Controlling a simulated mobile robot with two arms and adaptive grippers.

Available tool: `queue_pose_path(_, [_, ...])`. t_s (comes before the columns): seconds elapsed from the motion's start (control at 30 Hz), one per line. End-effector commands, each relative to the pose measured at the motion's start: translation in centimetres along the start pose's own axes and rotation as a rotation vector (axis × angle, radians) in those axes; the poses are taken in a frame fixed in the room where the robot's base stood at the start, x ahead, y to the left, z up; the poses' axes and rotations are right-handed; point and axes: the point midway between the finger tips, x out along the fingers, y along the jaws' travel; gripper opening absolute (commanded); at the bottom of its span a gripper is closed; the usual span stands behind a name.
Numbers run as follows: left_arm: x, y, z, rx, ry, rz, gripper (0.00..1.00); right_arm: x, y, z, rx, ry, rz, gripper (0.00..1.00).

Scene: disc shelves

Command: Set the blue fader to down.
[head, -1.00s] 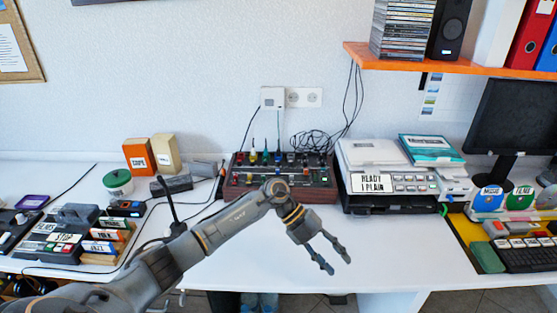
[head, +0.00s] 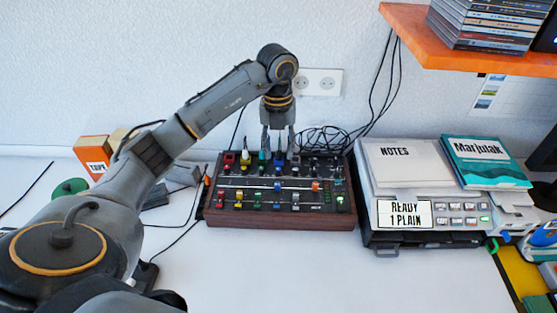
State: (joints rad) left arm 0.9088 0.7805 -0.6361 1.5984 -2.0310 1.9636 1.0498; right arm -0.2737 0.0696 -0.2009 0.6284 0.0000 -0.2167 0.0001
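The dark mixer board (head: 235,216) with a wooden front sits on the white desk near the wall. In its back row are red, yellow, teal and blue caps; the blue fader cap (head: 279,158) is at the far end of the board, partly hidden by my fingers. Another blue cap (head: 277,187) sits lower, on a horizontal slot. My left gripper (head: 278,151) points down over the back row. Its two fingers are apart, one on each side of the back blue cap; I cannot tell whether they touch it. My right gripper is not in view.
A grey machine with a label (head: 404,214) stands right of the board, with a teal book (head: 487,161) on top. An orange shelf (head: 440,50) overhangs at the upper right. Black cables (head: 322,139) lie behind the board. The desk in front is clear.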

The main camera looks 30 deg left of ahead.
Motion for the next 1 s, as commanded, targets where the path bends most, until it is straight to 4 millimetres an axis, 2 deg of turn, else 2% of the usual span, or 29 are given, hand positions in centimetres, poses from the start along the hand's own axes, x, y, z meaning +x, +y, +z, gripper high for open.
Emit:
queue_pose_path(0.17, [0.2, 0.5, 0.2, -0.009, -0.012, 0.02, 0.38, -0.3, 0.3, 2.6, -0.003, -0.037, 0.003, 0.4])
queue_pose_path(0.33, [2.8, 0.5, 0.1, -0.008, -0.009, 0.02, 0.38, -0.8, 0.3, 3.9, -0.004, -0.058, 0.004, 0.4])
queue_pose_path(0.53, [7.2, 0.6, 0.2, -0.009, -0.008, 0.019, 0.38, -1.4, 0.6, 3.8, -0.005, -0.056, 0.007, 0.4])
queue_pose_path(0.7, [10.4, 0.6, 0.2, -0.009, -0.01, 0.018, 0.38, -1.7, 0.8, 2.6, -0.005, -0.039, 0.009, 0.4])
queue_pose_path(0.8, [11.9, 0.6, 0.3, -0.009, -0.01, 0.017, 0.38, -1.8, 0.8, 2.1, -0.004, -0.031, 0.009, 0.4])
queue_pose_path(1.0, [13.3, 0.6, 0.3, -0.008, -0.012, 0.017, 0.38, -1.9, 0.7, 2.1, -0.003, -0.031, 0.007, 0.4])
